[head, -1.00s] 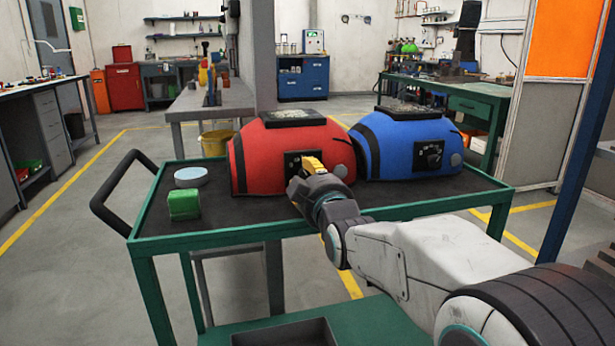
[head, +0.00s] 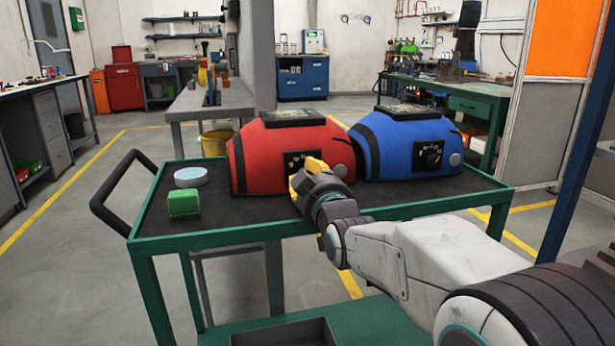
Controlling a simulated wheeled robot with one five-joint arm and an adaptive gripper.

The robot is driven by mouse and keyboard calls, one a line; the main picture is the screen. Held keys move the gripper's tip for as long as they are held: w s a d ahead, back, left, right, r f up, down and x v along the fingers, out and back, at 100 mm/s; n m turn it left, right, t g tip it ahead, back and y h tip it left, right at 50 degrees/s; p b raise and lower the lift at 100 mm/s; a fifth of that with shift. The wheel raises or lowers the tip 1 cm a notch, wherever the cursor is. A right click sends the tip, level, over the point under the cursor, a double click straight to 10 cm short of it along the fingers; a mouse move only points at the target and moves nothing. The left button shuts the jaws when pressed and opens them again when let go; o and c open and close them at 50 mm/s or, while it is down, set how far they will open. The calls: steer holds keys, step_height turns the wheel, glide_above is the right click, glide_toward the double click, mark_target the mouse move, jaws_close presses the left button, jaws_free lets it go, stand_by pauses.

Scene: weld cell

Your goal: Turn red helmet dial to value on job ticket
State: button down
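The red helmet (head: 265,155) sits on the dark top of a green cart, left of the blue helmet (head: 395,150). A black dial panel (head: 291,158) with small white marks is on its near side. My gripper (head: 307,171), with yellow fingertips, is at this panel and covers most of it. The red helmet's dial is hidden behind the fingers, so I cannot tell its setting or whether the fingers grip it. The blue helmet's black panel and dial (head: 431,157) show openly. I cannot make out a job ticket.
A green block (head: 184,204) and a round pale blue-white tin (head: 191,177) stand at the cart's left. The cart top (head: 245,208) is bare in front of the red helmet. A black cart handle (head: 112,190) sticks out at left. A blue post (head: 575,150) stands at right.

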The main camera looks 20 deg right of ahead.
steer(key=shift+m, duration=1.6)
steer(key=c, duration=0.9)
jaws_free()
steer(key=shift+r, duration=0.15)
step_height(320, 180, up, 10)
